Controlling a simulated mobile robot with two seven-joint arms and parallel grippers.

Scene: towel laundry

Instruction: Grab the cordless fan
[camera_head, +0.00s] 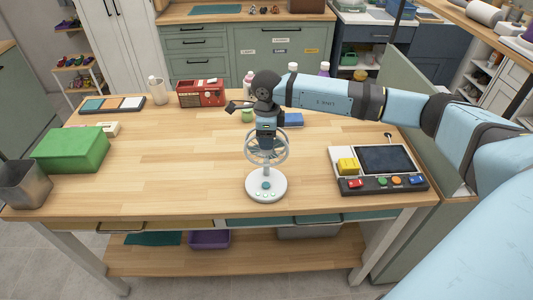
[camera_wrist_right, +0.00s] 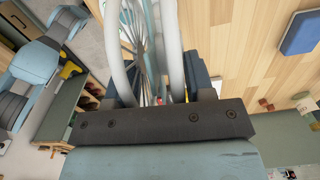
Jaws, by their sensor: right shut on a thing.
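The cordless fan (camera_head: 266,187) has a round white base, a short stem and a grey wire cage, and stands upright at the front middle of the table. My right gripper (camera_head: 267,143) comes down over it from above and is shut on the top of its cage. In the right wrist view the cage (camera_wrist_right: 146,38) fills the space between the fingers of my right gripper (camera_wrist_right: 158,82). I cannot tell whether the base touches the tabletop. My left gripper is not in view.
On the wooden table (camera_head: 190,165), a green box (camera_head: 72,149) and a grey metal bin (camera_head: 24,184) stand left. A red radio (camera_head: 201,92) is at the back. A control panel with a screen (camera_head: 384,160) lies right. The tabletop left of the fan is clear.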

